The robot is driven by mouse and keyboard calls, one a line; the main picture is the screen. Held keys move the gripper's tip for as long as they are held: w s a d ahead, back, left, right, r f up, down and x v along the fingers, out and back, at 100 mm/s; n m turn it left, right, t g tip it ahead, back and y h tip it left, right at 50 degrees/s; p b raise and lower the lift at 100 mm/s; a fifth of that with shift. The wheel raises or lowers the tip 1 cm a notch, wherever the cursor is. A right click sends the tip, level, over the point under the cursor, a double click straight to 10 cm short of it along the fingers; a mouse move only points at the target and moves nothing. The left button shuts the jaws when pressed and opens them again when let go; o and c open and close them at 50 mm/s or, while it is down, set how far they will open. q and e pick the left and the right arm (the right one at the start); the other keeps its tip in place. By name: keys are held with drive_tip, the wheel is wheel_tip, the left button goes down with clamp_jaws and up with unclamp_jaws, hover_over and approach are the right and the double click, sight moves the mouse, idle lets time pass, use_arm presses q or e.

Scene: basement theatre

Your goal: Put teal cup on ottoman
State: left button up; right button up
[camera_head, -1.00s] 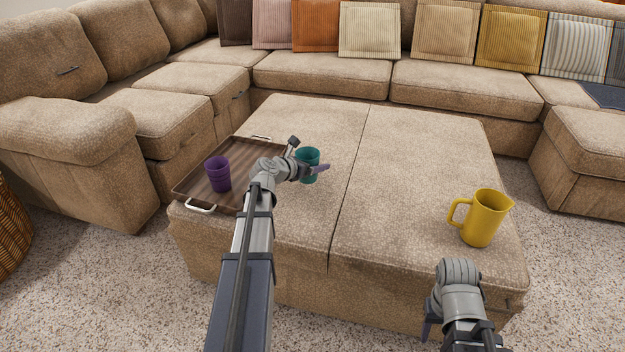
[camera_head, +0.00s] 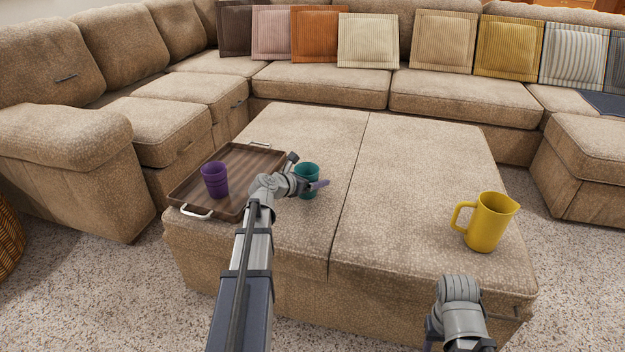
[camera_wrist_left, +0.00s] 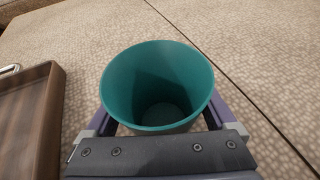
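The teal cup (camera_head: 308,180) is upright at the left half of the ottoman (camera_head: 420,180), just right of the tray. It also shows in the left wrist view (camera_wrist_left: 157,85), open and empty, with a finger against each side. My left gripper (camera_head: 305,175) is shut on the cup. The cup's base is low, at or close to the ottoman top; I cannot tell whether it touches. My right gripper (camera_head: 432,335) hangs at the ottoman's front right edge, its fingers mostly hidden.
A brown wooden tray (camera_head: 240,165) with metal handles lies on the ottoman's left side and bears a purple cup (camera_head: 215,181). A yellow pitcher (camera_head: 490,222) stands at the right. The middle of the ottoman is clear. A sectional sofa (camera_head: 320,85) surrounds it.

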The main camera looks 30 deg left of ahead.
use_arm(q)
drive_tip(key=shift+o, duration=0.6)
drive_tip(key=shift+r, duration=0.1)
drive_tip(key=shift+s+r+p, duration=0.1)
drive_tip(key=shift+r+p, duration=0.15)
drive_tip(key=shift+p, duration=0.1)
drive_tip(key=p+v, duration=0.4)
drive_tip(key=v, duration=0.7)
drive_tip(key=shift+s, duration=0.35)
